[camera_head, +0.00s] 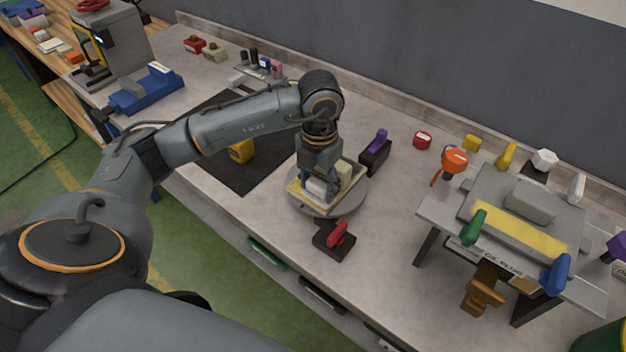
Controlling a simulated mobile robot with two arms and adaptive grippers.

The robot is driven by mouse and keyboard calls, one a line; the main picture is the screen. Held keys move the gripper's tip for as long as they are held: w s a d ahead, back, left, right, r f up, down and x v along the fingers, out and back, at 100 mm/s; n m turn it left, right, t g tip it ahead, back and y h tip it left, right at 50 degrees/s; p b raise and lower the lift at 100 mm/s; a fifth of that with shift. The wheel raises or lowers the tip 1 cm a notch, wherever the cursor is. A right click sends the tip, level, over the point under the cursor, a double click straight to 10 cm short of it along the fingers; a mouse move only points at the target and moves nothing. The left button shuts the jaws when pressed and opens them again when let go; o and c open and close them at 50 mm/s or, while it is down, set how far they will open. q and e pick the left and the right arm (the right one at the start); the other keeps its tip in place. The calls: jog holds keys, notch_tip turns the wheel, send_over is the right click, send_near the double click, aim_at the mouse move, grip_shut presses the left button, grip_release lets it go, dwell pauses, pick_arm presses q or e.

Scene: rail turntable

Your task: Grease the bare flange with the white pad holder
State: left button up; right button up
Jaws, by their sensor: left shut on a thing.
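My left gripper (317,188) points down over the round grey turntable (345,208) on the bench. It is shut on a small white block, which looks like the white pad holder (315,187). A plate with pale yellow edges (300,202) lies on the turntable under the gripper, and a cream block (346,171) stands beside the fingers. The fingers and the arm hide part of the plate. I cannot tell which flange is bare, or whether the pad touches it. My right gripper is not in view.
A black block with a red handle (338,234) sits in front of the turntable, and one with a purple handle (376,145) behind it. A raised fixture with a yellow strip (520,232) stands at right. A yellow object (241,152) lies on the dark mat (235,180).

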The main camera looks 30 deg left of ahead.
pick_arm(q)
jog(key=shift+d, duration=0.15)
jog(key=shift+s+d, duration=0.1)
jog(key=shift+d, duration=0.8)
jog(key=shift+a, duration=0.1)
jog(key=shift+a+f+b, duration=0.15)
jog(key=shift+a+b, duration=0.3)
jog(key=shift+a, duration=0.45)
jog(key=shift+a, duration=0.15)
jog(key=shift+a+b, duration=0.3)
jog(key=shift+a, duration=0.6)
